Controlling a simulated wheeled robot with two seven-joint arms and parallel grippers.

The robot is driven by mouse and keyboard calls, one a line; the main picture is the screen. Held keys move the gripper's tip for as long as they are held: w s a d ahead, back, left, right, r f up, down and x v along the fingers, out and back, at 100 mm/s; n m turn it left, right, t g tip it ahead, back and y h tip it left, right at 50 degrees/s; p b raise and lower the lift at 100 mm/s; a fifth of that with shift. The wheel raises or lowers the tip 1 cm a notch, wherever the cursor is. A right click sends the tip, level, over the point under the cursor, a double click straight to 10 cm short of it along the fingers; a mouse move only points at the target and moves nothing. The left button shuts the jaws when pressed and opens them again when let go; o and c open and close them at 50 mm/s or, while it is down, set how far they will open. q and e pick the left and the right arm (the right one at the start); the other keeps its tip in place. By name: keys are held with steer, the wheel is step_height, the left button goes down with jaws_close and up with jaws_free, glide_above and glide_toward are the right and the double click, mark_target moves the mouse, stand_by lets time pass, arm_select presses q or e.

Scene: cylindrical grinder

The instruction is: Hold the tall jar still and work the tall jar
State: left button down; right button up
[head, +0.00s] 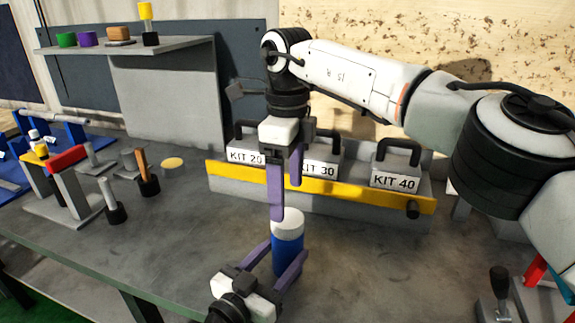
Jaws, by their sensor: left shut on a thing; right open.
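The tall jar (287,252) is a blue cylinder with a white lid (288,222). It stands upright on the grey bench near its front edge. My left gripper (289,250) comes in low from the front, its purple fingers shut on the sides of the jar's blue body. My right gripper (286,202) points down above the lid with its purple fingers apart. Its nearer fingertip overlaps the lid's upper left edge in the picture; I cannot tell whether it touches. The lower part of the jar is partly hidden by the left gripper.
Behind the jar, a grey rack with a yellow front strip (355,192) holds padlock-shaped kit blocks, including KIT 40 (396,168). A red-topped stand (68,159) and an orange-handled tool (146,175) are at left. A black-knobbed lever (499,282) is at lower right.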

step_height(320, 180, up, 6)
steer(key=shift+f, duration=0.1)
stand_by(0.4)
arm_select(q)
steer(key=c, duration=0.7)
jaws_free()
steer(key=v, duration=0.9)
steer(key=shift+f+b, duration=0.15)
steer(key=shift+b, duration=0.25)
steer(key=shift+s+a, duration=0.35)
steer(key=shift+s, duration=0.25)
arm_select(e)
steer(key=shift+f, duration=0.45)
